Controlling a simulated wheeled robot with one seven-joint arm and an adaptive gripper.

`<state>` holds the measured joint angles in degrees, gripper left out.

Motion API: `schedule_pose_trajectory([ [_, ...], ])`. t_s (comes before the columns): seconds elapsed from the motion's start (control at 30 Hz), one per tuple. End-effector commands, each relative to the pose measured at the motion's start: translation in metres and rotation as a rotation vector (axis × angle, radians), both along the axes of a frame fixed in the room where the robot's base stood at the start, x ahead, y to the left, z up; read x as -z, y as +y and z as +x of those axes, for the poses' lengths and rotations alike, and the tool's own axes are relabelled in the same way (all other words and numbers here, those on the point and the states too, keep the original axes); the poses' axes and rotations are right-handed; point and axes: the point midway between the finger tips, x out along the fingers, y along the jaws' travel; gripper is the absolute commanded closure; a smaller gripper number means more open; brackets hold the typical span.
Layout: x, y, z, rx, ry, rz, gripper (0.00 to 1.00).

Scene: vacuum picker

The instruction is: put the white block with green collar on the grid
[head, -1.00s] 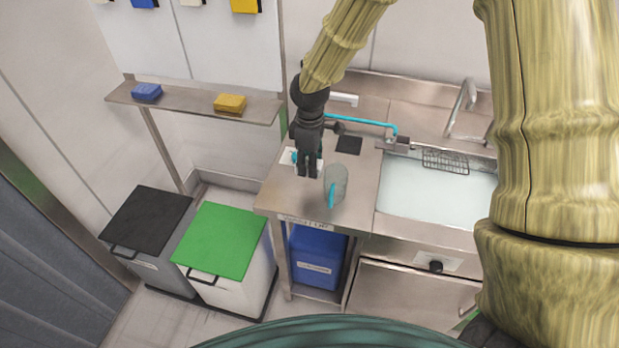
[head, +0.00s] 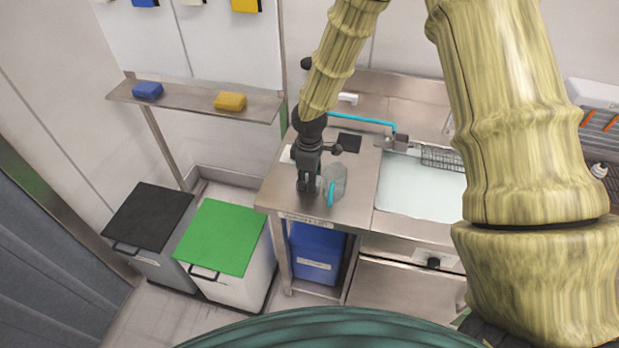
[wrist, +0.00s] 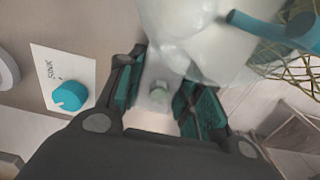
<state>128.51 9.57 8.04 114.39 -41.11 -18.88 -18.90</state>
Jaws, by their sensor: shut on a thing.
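My gripper (head: 308,187) is low over the left part of the steel counter, just left of a clear jug with a teal handle (head: 335,182). In the wrist view, my gripper (wrist: 160,92) has its teal-padded fingers on either side of a small whitish block (wrist: 158,78) with a pale green round part. I take this for the white block with green collar; its outline is blurred and partly hidden by the fingers. In the head view the block is hidden by my gripper. A dark wire grid (head: 441,158) lies at the back of the sink.
The jug (wrist: 195,35) fills the top of the wrist view, very close to my fingers. A white card with a teal knob (wrist: 68,95) is to the left. A black square (head: 349,142) lies behind on the counter. A teal pipe (head: 362,121) crosses towards the sink (head: 415,190).

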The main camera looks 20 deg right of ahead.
Motion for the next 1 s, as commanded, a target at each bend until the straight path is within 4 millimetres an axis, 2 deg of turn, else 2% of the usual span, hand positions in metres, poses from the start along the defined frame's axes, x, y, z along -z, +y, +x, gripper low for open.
schedule_pose_trajectory([
  [0.23,0.003,0.000,0.000,0.001,0.000,0.000,0.91],
  [0.27,0.003,0.000,0.000,0.001,0.000,0.000,0.61],
  [0.37,0.003,0.000,0.000,0.001,0.000,0.000,0.43],
  [0.8,-0.002,0.000,0.000,0.000,-0.001,0.001,0.43],
  [1.0,-0.022,0.000,0.001,0.001,-0.003,0.002,0.43],
])
